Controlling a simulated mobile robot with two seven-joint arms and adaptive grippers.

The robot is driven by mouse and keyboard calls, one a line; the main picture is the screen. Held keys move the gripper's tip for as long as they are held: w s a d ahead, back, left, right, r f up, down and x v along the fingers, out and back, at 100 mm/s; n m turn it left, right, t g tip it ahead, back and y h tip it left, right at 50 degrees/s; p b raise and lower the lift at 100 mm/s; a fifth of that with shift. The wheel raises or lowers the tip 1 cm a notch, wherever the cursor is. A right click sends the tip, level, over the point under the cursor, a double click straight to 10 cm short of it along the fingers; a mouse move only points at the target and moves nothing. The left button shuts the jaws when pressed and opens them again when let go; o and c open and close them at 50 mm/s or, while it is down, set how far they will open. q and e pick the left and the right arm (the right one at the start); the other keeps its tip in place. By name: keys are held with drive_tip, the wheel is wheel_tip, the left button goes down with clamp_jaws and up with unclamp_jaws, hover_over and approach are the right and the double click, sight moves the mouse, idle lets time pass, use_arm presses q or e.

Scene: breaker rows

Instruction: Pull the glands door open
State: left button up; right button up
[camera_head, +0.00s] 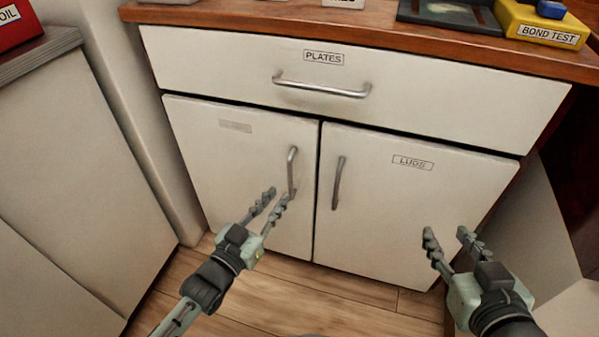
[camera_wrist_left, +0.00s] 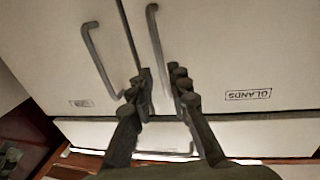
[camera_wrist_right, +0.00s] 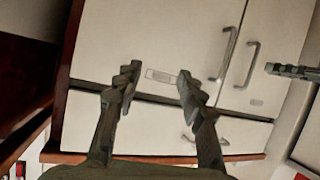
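The glands door (camera_head: 230,165) is the lower left cabinet door and looks shut. Its label is unreadable in the head view, but the left wrist view shows GLANDS (camera_wrist_left: 248,95). The door's metal handle (camera_head: 292,170) stands upright near its right edge. My left gripper (camera_head: 278,195) is open, its fingertips close to the handle's lower end. In the left wrist view, the glands handle (camera_wrist_left: 156,35) runs down into the gap between the fingers; contact cannot be told. My right gripper (camera_head: 447,236) is open and empty in front of the lugs door (camera_head: 385,215).
The lugs door's handle (camera_head: 338,182) stands just right of the glands handle. A shut plates drawer (camera_head: 430,95) with its own handle (camera_head: 322,88) lies above both doors. A grey-white cabinet (camera_head: 60,170) stands at the left. Wooden floor (camera_head: 290,300) is clear below.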

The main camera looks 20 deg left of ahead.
sight(289, 182)
use_arm(q)
drive_tip(key=x, duration=0.7)
drive_tip(key=shift+b, duration=0.35)
use_arm(e)
drive_tip(key=shift+t+y, duration=0.4)
drive_tip(key=shift+t, duration=0.4)
drive_tip(key=a+r, duration=0.2)
drive_tip(key=r, duration=0.1)
drive_tip(key=shift+w+a+r, duration=0.15)
drive_tip(key=shift+w+r, duration=0.05)
drive_tip(key=shift+w, duration=0.2)
use_arm(q)
drive_tip(key=shift+c, duration=0.2)
clamp_jaws()
